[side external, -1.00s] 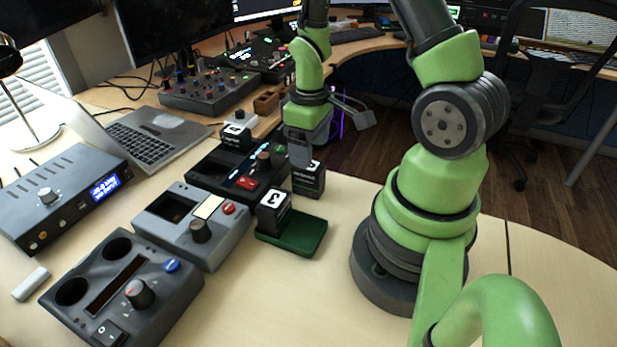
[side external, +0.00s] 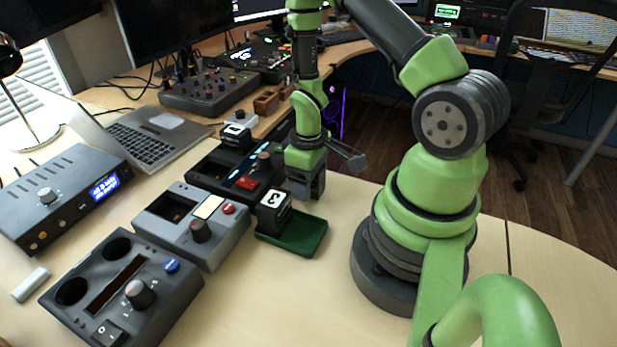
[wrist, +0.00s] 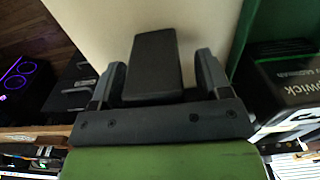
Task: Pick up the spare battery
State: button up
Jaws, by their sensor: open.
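A black block-shaped battery (wrist: 155,62) stands on the table and shows between my fingers in the wrist view. My gripper (side external: 307,188) is open and lowered over it, with one finger (wrist: 160,78) on each side and gaps visible beside the block. In the side view, my gripper mostly hides this battery. Another black battery, with a white numbered top (side external: 273,199), sits on a green tray (side external: 307,238) to the left and nearer the camera. Its printed side (wrist: 288,82) shows at the right of the wrist view. I cannot tell which one is the spare.
A third numbered block (side external: 236,136) sits at the dark panel device (side external: 215,172). Grey control boxes (side external: 190,225) (side external: 120,290) stand left of the tray. A laptop (side external: 150,140) lies behind. The table right of the tray is clear up to my base.

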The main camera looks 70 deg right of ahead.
jog(key=c, duration=1.2)
jog(key=shift+r, duration=0.1)
